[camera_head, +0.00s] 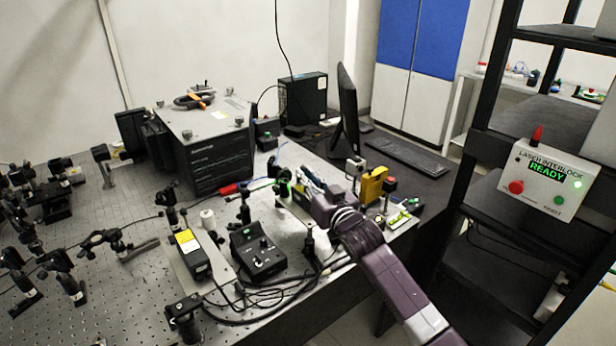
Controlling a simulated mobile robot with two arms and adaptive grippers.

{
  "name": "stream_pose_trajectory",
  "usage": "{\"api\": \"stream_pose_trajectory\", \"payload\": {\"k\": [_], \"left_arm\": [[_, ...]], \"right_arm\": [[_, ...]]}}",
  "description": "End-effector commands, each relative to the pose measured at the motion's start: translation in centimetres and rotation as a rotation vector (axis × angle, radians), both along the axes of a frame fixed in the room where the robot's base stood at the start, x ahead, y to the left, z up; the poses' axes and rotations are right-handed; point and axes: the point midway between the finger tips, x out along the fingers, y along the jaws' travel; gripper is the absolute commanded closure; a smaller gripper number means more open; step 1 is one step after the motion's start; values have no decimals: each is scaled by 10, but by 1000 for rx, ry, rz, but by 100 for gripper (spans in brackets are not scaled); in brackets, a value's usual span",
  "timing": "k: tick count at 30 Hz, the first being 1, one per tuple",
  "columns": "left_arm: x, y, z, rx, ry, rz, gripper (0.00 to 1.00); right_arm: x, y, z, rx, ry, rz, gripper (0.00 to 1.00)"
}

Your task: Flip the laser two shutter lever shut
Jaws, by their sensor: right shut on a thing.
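My right arm (385,275) reaches in from the bottom right over the optical bench. My right gripper (309,184) is low over the bench, beside a small green-lit optical unit (284,187). The gripper is shut on a small part there, seemingly the laser two shutter lever; the fingers hide it, and I cannot tell its position. A laser box with a yellow label (192,255) sits nearer, on the left. My left gripper is out of view.
A black control box (257,252) with cables stands just left of my arm. A yellow block (372,186) and a monitor (348,112) are behind it. A large spectrometer box (215,150) stands at the back left. The interlock panel (545,182) on the right reads READY.

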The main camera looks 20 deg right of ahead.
Motion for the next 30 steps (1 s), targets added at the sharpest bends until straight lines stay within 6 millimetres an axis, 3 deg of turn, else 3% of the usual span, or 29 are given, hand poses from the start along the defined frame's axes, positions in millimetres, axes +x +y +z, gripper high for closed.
{"api": "stream_pose_trajectory", "payload": {"k": [11, 12, 16, 25, 30], "left_arm": [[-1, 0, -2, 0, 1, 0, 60], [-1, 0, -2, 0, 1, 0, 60], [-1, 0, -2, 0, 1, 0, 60], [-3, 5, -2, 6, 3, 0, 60], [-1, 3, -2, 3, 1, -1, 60]], "right_arm": [[-1, 4, 0, -80, -29, 0, 100], [-1, 4, -1, -80, -29, 1, 86], [-1, 4, -1, -79, -28, 0, 72], [-2, 3, -1, -79, -28, 0, 72], [-16, 1, -3, -79, -26, 0, 72]]}}
